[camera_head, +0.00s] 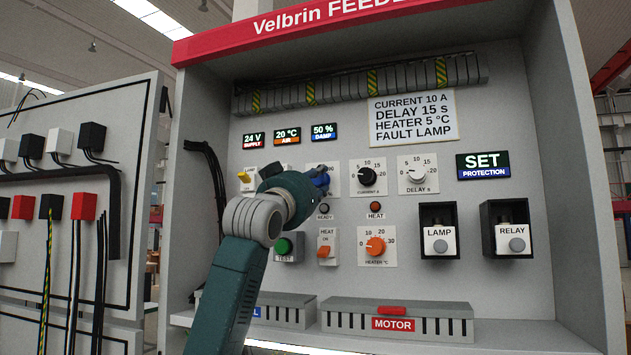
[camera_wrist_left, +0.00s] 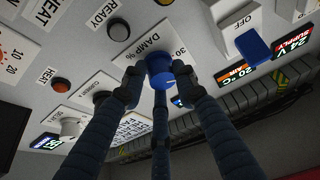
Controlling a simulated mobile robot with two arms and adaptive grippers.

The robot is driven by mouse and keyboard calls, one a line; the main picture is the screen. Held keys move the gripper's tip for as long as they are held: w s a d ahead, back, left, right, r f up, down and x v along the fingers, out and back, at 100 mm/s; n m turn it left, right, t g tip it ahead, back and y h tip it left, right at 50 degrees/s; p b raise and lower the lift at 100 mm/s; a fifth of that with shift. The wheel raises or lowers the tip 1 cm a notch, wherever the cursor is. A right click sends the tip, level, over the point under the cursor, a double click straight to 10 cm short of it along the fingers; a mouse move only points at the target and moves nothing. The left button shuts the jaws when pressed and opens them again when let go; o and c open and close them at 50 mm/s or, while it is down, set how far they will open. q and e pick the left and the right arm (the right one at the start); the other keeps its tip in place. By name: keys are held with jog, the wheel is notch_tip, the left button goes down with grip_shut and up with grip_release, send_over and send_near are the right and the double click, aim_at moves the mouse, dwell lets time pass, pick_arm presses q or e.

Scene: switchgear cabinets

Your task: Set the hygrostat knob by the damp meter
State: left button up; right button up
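The damp meter (camera_head: 323,131) is a small lit display at the upper middle of the panel and reads 50 %. The hygrostat knob (camera_wrist_left: 158,72) is blue, on a white plate marked DAMP % (camera_wrist_left: 140,48), and sits at the centre of the left wrist view. My left gripper (camera_wrist_left: 158,85) has its dark fingers around this knob, one tip on each side and a third finger behind. I cannot tell whether the tips press on it. In the head view my left gripper (camera_head: 318,180) covers the knob and most of its plate. My right gripper is not in view.
A current knob (camera_head: 367,176) and delay knob (camera_head: 417,174) are right of my gripper. A heater knob (camera_head: 376,245) and red HEAT lamp (camera_head: 376,207) are lower. A blue OFF switch (camera_wrist_left: 254,46) is close by in the wrist view. A sign (camera_head: 412,119) lists settings.

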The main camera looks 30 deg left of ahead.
pick_arm(q)
jog(key=shift+s+a+r+m, duration=0.1)
jog(key=shift+r+m, duration=0.05)
jog(key=shift+m, duration=0.25)
jog(key=shift+s+a+r+m+g+h, duration=0.1)
jog(key=shift+m+h, duration=0.75)
jog(key=shift+m, duration=0.8)
jog(key=shift+s+a+r+m+g+h, duration=0.1)
jog(key=shift+m+h, duration=0.7)
jog(key=shift+m, duration=0.9)
jog(key=shift+a+r+m+g+h, duration=0.1)
jog(key=shift+m+h, duration=0.75)
jog(key=shift+m, duration=0.8)
jog(key=o, duration=1.1)
jog(key=shift+c, duration=0.2)
jog(key=shift+f, duration=0.1)
jog(key=shift+f, duration=0.1)
